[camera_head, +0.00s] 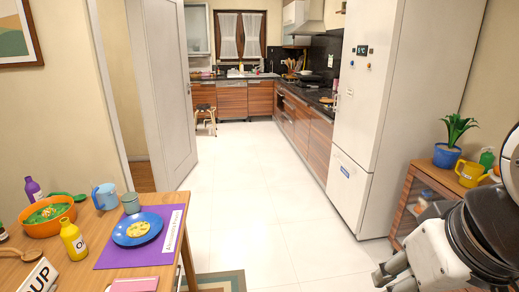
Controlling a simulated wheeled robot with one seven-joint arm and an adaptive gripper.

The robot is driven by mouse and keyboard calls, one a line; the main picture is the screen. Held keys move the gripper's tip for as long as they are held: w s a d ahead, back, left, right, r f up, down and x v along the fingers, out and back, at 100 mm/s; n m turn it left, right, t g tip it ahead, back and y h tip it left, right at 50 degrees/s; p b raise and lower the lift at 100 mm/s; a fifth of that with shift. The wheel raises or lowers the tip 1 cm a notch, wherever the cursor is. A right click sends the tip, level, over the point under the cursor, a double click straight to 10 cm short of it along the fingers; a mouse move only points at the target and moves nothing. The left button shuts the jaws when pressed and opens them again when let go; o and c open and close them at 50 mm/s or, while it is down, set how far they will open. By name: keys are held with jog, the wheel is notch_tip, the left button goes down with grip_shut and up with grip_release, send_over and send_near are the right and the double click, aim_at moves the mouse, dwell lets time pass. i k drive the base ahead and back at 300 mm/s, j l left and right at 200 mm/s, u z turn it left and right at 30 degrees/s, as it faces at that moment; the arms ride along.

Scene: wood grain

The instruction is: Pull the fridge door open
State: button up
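The tall white fridge (412,110) stands right of the middle, past the wooden cabinet. Its upper door (358,105) and lower door (347,190) face left toward the aisle and both look closed. The upper door carries small dark displays or magnets near its top, and a blue-and-white label is on the lower door. I cannot make out a handle clearly. My gripper (386,277) is at the bottom right, in front of and apart from the fridge. Its fingers are small and partly cut by the lower edge, so I cannot tell whether they are open.
A wooden cabinet (432,178) with a potted plant (455,140) and yellow watering can (470,173) stands right of the fridge, near my arm. A table (90,255) with dishes is at left. The white tiled floor (255,200) between is clear. An open white door (165,90) stands at left.

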aim_at(372, 28)
jog(key=i, duration=0.95)
jog(key=i+z, duration=0.1)
jog(key=i, duration=0.85)
jog(key=i+j, duration=0.15)
jog(key=i, duration=0.8)
jog(key=i+j+z, duration=0.1)
jog(key=i, duration=0.8)
jog(key=i+j+z, duration=0.1)
jog(key=i, duration=0.25)
jog(key=i+j+z, duration=0.15)
jog(key=i, duration=0.15)
